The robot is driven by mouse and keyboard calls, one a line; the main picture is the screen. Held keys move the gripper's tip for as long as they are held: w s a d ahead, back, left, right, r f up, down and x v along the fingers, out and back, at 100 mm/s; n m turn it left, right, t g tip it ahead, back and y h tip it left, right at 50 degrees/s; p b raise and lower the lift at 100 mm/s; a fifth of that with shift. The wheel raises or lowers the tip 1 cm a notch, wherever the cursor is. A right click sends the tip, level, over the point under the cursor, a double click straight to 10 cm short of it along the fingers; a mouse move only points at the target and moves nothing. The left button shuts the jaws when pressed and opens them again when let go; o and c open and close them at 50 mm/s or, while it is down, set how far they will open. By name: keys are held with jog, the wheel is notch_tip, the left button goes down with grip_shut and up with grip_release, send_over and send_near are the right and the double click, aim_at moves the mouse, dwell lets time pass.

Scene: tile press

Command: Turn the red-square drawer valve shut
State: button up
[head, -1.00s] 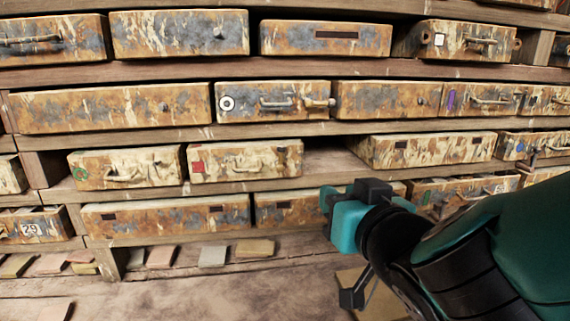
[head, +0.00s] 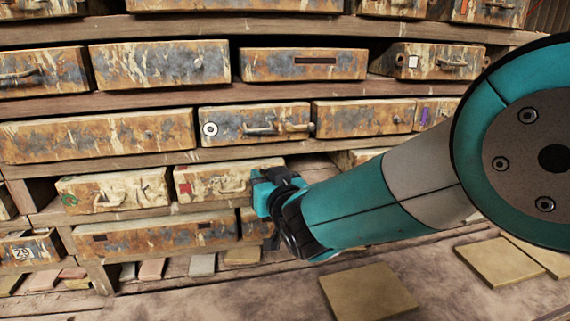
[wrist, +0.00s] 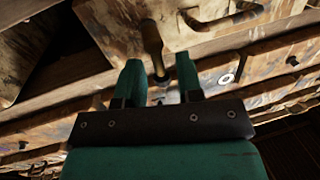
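The fingers are open, with gaps seen on both sides of the lever.
The white-ring drawer (head: 253,124) is just above, with its own handle and lever. The green-ring drawer (head: 112,190) is to the left. A long drawer (head: 155,235) sits below. Loose tiles (head: 368,291) lie on the floor. My arm covers the shelves at right.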

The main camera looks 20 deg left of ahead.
jog(key=shift+x, duration=0.8)
grip_shut()
jog(key=shift+f, duration=0.1)
jog(key=shift+d+b, duration=0.1)
jog(key=shift+b, duration=0.2)
